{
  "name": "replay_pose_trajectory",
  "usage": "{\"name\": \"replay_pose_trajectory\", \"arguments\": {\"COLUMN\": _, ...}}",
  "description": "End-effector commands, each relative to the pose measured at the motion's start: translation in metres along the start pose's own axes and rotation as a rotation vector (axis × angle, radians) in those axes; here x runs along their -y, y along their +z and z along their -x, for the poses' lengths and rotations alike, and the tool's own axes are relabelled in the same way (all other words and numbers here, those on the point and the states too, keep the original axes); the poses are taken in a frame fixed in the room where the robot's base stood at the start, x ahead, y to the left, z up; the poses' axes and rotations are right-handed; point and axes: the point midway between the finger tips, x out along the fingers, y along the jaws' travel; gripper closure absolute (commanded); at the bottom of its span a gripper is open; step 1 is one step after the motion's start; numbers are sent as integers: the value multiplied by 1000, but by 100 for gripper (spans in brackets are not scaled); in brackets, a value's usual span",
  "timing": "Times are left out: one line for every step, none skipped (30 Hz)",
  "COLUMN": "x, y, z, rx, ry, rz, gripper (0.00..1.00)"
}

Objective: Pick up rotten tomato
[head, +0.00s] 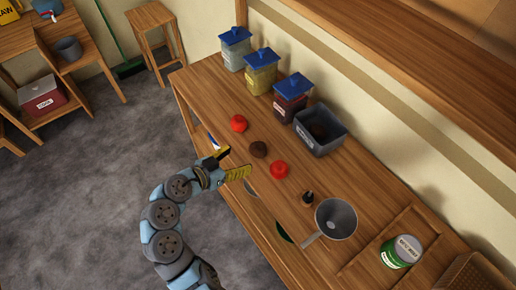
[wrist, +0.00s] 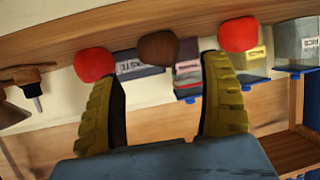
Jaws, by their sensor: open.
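The rotten tomato (head: 258,149) is dark brown and sits on the wooden counter between two red tomatoes (head: 238,123) (head: 279,170). In the wrist view, the brown tomato (wrist: 158,48) lies ahead, roughly between my two yellow fingers and beyond their tips. One red tomato (wrist: 94,64) is just past the left fingertip and another (wrist: 239,34) is past the right one. My gripper (head: 235,165) is at the counter's front edge, just in front of the brown tomato. In the wrist view my gripper (wrist: 162,72) is open and empty.
A dark grey bin (head: 320,139) stands behind the tomatoes, beside several blue-lidded containers (head: 291,98) along the wall. To the right are a grey metal pan or funnel (head: 336,218), a small black item (head: 308,197) and a green can (head: 402,250).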

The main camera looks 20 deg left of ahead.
Motion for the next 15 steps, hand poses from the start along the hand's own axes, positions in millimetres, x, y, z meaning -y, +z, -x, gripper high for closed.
{"name": "replay_pose_trajectory", "arguments": {"x": -1, "y": 0, "z": -9, "rx": 0, "ry": 4, "rz": 0, "gripper": 22}}
{"name": "replay_pose_trajectory", "arguments": {"x": -2, "y": 0, "z": -13, "rx": 0, "ry": 4, "rz": 0, "gripper": 22}}
{"name": "replay_pose_trajectory", "arguments": {"x": -2, "y": 0, "z": -19, "rx": 1, "ry": 5, "rz": 1, "gripper": 22}}
{"name": "replay_pose_trajectory", "arguments": {"x": -2, "y": 0, "z": -23, "rx": 1, "ry": 6, "rz": 2, "gripper": 22}}
{"name": "replay_pose_trajectory", "arguments": {"x": -2, "y": 1, "z": -26, "rx": 2, "ry": 6, "rz": 2, "gripper": 22}}
{"name": "replay_pose_trajectory", "arguments": {"x": -1, "y": 1, "z": -30, "rx": 1, "ry": 5, "rz": 2, "gripper": 22}}
{"name": "replay_pose_trajectory", "arguments": {"x": -1, "y": 1, "z": -32, "rx": 1, "ry": 4, "rz": 2, "gripper": 22}}
{"name": "replay_pose_trajectory", "arguments": {"x": -1, "y": 1, "z": -34, "rx": 0, "ry": 3, "rz": 2, "gripper": 22}}
{"name": "replay_pose_trajectory", "arguments": {"x": -1, "y": 0, "z": -36, "rx": 0, "ry": 2, "rz": 1, "gripper": 22}}
{"name": "replay_pose_trajectory", "arguments": {"x": -1, "y": 0, "z": -37, "rx": -1, "ry": 2, "rz": 1, "gripper": 22}}
{"name": "replay_pose_trajectory", "arguments": {"x": -1, "y": 0, "z": -38, "rx": -1, "ry": 1, "rz": 1, "gripper": 22}}
{"name": "replay_pose_trajectory", "arguments": {"x": -1, "y": 0, "z": -39, "rx": -1, "ry": 1, "rz": 1, "gripper": 22}}
{"name": "replay_pose_trajectory", "arguments": {"x": -1, "y": 0, "z": -40, "rx": -1, "ry": 1, "rz": 1, "gripper": 22}}
{"name": "replay_pose_trajectory", "arguments": {"x": -1, "y": 0, "z": -41, "rx": -1, "ry": 1, "rz": 1, "gripper": 22}}
{"name": "replay_pose_trajectory", "arguments": {"x": -1, "y": 0, "z": -44, "rx": -1, "ry": 2, "rz": 1, "gripper": 22}}
